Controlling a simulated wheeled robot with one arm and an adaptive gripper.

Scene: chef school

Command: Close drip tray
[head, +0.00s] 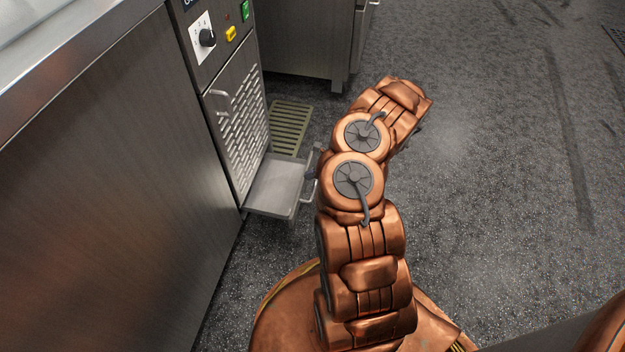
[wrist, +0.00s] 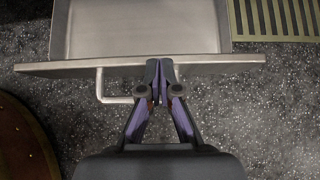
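The drip tray (head: 276,186) is a shallow metal drawer pulled out at the bottom of a steel appliance in the head view. In the wrist view the tray (wrist: 145,28) fills the upper middle, with its front panel (wrist: 225,63) across the picture and a bar handle (wrist: 113,99) below it on the left. My gripper (wrist: 160,66) is at the front panel, right of most of the handle. Its fingertips are together, at or very near the panel; I cannot tell whether they touch it. In the head view my arm mostly hides the gripper.
The appliance's perforated door (head: 240,122) is above the tray, under a control panel with a black knob (head: 207,38). A slatted floor grate (head: 291,125) lies behind the tray. A steel cabinet (head: 305,45) stands at the back. The floor (head: 500,190) on the right is clear.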

